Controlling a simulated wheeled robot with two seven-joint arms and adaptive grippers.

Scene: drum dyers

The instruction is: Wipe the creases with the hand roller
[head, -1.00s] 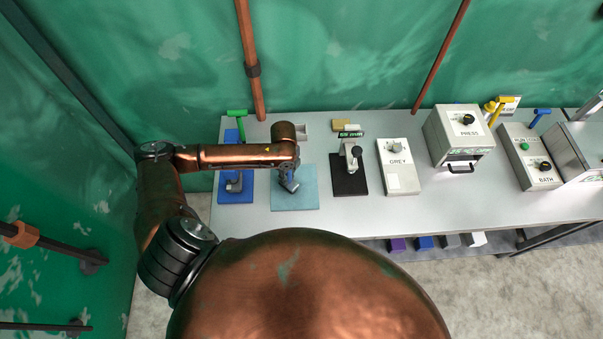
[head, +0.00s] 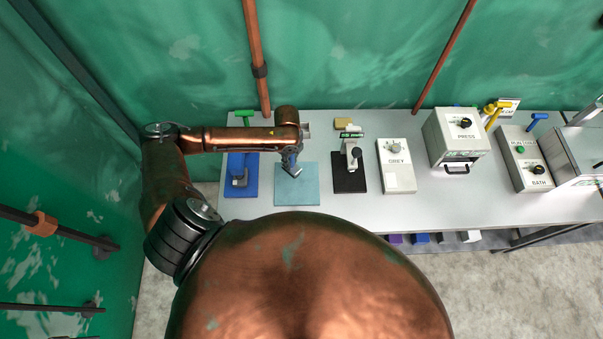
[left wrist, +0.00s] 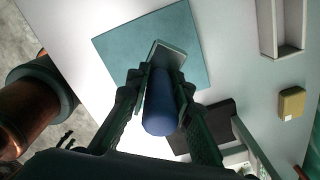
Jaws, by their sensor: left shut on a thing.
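A tool I take for the hand roller, with a blue cylindrical handle (left wrist: 162,114) and a flat grey head (left wrist: 168,56), is between the fingers of my left gripper (left wrist: 161,88), shut on it. In the head view my left gripper (head: 290,158) is over the far part of a light teal square (head: 298,192) on the bench. The tool's head is over this square in the left wrist view; I cannot tell whether it touches. I see no clear creases on the square. My right gripper is not in view.
A blue mat (head: 237,188) with a grey fixture lies left of the square. A black mat (head: 350,184) with a lever device lies right. Further right on the bench (head: 440,200) stand the GREY box (head: 396,160), the PRESS box (head: 462,135) and the BATH box (head: 525,160).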

